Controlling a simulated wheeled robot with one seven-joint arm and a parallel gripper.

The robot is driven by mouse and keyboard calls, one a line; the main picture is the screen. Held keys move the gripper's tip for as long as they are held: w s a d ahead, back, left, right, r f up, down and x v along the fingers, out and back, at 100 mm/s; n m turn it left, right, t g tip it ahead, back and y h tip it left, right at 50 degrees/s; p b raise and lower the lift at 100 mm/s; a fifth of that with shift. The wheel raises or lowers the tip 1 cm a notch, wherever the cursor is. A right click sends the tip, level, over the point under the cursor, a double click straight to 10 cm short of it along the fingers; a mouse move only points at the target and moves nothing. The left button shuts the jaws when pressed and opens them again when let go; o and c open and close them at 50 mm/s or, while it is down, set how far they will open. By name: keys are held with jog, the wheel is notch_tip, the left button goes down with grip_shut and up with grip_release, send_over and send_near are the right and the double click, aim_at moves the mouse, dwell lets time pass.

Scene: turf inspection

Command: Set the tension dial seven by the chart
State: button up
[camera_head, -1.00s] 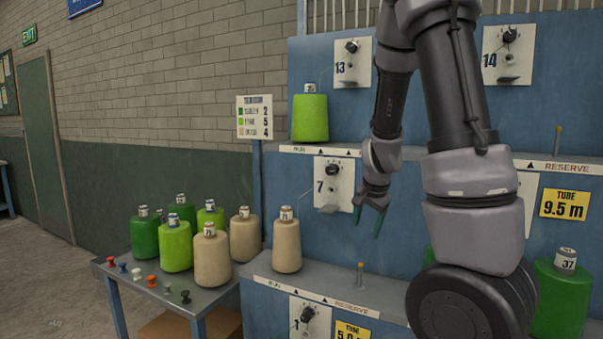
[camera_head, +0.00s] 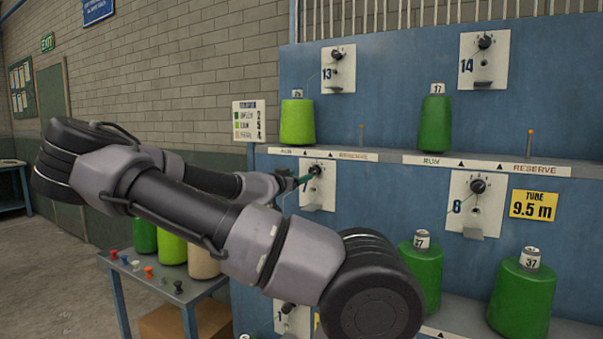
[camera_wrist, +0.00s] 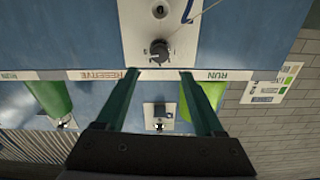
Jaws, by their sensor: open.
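The dial seven (camera_head: 316,170) is a dark knob on a white plate (camera_head: 318,198) on the blue frame; my arm covers part of the plate's left side. In the wrist view the picture is upside down and the knob (camera_wrist: 158,50) lies just beyond the fingertips, between their lines. My gripper (camera_head: 297,181) is open, its green fingers (camera_wrist: 158,74) apart with nothing between them. Whether a finger touches the knob cannot be told. The chart (camera_head: 249,121) is a white board with green, lime and beige rows and the numbers 2, 5, 4.
A lime cone (camera_head: 297,124) and a dark green cone (camera_head: 435,124) stand on the upper shelf. A side table (camera_head: 190,292) holds cones and coloured pegs, partly behind my arm.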

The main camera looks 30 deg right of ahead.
aim_at(312, 171)
jog(key=x, duration=1)
jog(key=shift+w+d, duration=0.2)
grip_shut()
